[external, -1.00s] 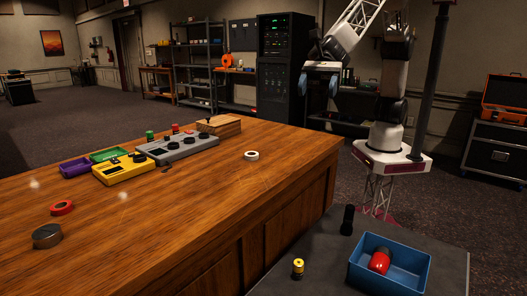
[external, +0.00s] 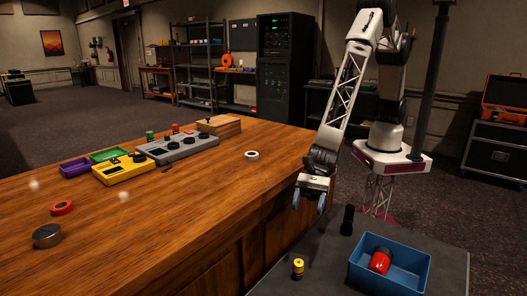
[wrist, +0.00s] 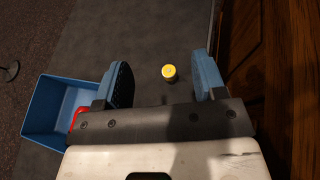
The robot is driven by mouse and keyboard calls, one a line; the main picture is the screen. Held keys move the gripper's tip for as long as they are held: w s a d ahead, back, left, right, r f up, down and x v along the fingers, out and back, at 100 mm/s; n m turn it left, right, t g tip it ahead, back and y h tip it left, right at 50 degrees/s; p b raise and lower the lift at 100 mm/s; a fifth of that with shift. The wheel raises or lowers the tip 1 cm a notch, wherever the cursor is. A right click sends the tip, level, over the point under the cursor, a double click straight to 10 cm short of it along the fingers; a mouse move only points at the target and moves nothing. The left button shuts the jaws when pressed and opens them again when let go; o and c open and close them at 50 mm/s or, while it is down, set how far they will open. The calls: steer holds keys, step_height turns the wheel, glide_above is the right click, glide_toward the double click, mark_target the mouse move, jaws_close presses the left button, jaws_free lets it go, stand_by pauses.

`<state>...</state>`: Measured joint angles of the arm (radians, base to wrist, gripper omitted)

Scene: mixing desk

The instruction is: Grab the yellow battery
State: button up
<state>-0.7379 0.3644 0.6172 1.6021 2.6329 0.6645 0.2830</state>
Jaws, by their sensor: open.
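The yellow battery (external: 298,268), yellow with a dark band, stands upright on the grey side table (external: 330,280). In the wrist view its yellow top (wrist: 169,72) shows between my two blue fingers, nearer the right one. My gripper (external: 309,205) is open and empty, pointing down. It is above and behind the battery in the external view, apart from it, close to the wooden desk's side. In the wrist view my gripper (wrist: 163,82) has its fingers spread wide.
A blue bin (external: 350,272) holding a red object (external: 380,262) stands right of the battery. A black cylinder (external: 347,220) stands behind on the same table. The wooden desk (external: 225,205) rises beside it, with a yellow box (external: 122,172) and a grey box (external: 180,147) on top.

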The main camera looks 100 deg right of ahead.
glide_toward(298, 269)
steer(key=f, duration=0.3)
steer(key=shift+w, duration=0.3)
steer(key=shift+a+f, duration=0.1)
steer(key=shift+a, duration=0.05)
steer(key=shift+x, duration=1.2)
steer(key=shift+x, duration=2.6)
steer(key=c, duration=1.1)
steer(key=shift+o, duration=0.2)
